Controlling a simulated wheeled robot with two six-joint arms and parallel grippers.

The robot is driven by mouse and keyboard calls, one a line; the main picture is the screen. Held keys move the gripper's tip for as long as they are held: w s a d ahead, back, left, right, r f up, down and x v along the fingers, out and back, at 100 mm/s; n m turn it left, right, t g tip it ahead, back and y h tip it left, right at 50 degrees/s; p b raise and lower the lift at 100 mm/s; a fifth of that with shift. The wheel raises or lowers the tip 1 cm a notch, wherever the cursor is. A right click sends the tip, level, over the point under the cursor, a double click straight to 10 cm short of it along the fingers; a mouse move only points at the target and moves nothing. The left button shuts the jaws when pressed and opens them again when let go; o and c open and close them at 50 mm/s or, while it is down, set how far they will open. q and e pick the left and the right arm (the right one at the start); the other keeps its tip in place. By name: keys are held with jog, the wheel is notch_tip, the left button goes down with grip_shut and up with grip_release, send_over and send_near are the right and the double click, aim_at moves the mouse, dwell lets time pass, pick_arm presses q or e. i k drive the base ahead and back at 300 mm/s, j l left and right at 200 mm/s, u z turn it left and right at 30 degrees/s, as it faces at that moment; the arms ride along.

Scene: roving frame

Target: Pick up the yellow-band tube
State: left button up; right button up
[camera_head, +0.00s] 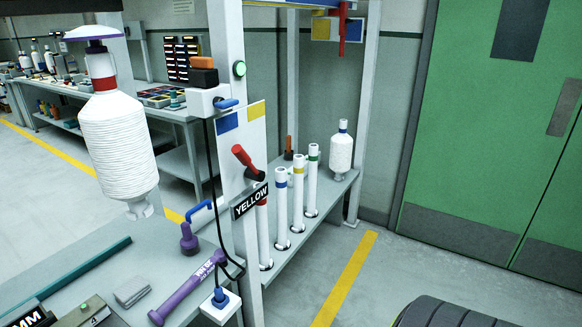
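The yellow-band tube (298,202) is white and slim and stands upright on a grey low shelf (330,203) behind the frame post. Its yellow band is near its top. It stands in a row between a blue-band tube (282,212) and a green-band tube (312,185). A red-band tube (264,240) is nearest, partly hidden by the YELLOW sign. Neither of my grippers is in view, and nothing touches the yellow-band tube.
A YELLOW sign (251,201) and a red-handled lever (246,160) are on the post. A purple tool (188,288) lies on the front bench. Floor right of the shelf, by a yellow line (345,280), is clear.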

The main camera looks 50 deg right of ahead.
aim_at(297, 226)
jog(key=z, duration=1.65)
jog(key=i+l, duration=0.25)
jog(key=i+l+u, duration=0.1)
jog(key=l, duration=0.3)
jog(key=i+l, duration=0.3)
jog(key=i+l+u, duration=0.1)
jog(key=i+l, duration=0.15)
jog(key=l, duration=0.15)
